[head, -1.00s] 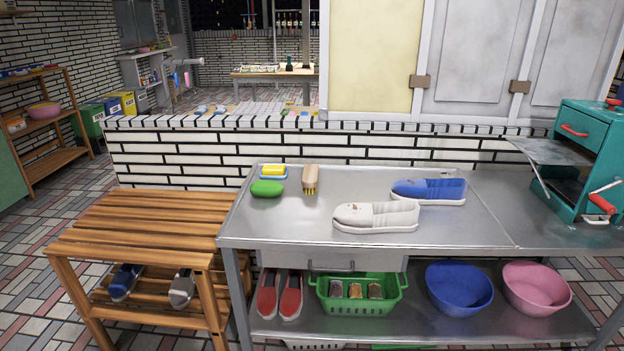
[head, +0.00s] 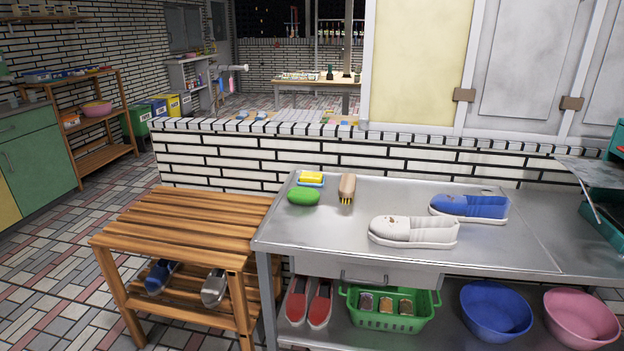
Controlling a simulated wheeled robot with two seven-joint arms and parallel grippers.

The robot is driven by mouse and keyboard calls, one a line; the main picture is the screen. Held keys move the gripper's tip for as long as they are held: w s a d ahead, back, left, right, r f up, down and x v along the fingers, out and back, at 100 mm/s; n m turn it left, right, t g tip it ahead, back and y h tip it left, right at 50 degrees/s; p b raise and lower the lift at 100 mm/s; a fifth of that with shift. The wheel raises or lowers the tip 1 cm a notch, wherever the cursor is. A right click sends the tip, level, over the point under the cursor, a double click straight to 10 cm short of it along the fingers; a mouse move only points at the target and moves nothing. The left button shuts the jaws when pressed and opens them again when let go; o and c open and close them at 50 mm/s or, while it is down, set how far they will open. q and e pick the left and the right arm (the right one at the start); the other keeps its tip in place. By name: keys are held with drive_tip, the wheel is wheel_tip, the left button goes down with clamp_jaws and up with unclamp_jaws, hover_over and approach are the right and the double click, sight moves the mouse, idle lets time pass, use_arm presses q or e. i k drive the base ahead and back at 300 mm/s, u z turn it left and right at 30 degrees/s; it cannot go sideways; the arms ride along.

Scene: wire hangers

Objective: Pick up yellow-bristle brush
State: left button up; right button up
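The yellow-bristle brush (head: 347,187) lies on the metal table (head: 335,228), near its back left part. It has a tan wooden back, and its yellow bristles show at the near end. It sits just right of a green oval item (head: 303,197) and a yellow sponge on a blue dish (head: 311,178). Neither of my grippers shows in the head view.
A white shoe (head: 412,232) and a blue shoe (head: 470,208) stand right of the brush. A slatted wooden bench (head: 180,225) adjoins the table's left side. A low brick wall (head: 230,160) runs behind. The lower shelf holds red shoes, a green basket (head: 388,315) and basins.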

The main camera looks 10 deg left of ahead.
sight(346, 187)
drive_tip(key=u, duration=1.8)
drive_tip(key=i, duration=1.75)
drive_tip(key=z, duration=3.55)
drive_tip(key=i, duration=0.5)
drive_tip(key=u, duration=0.05)
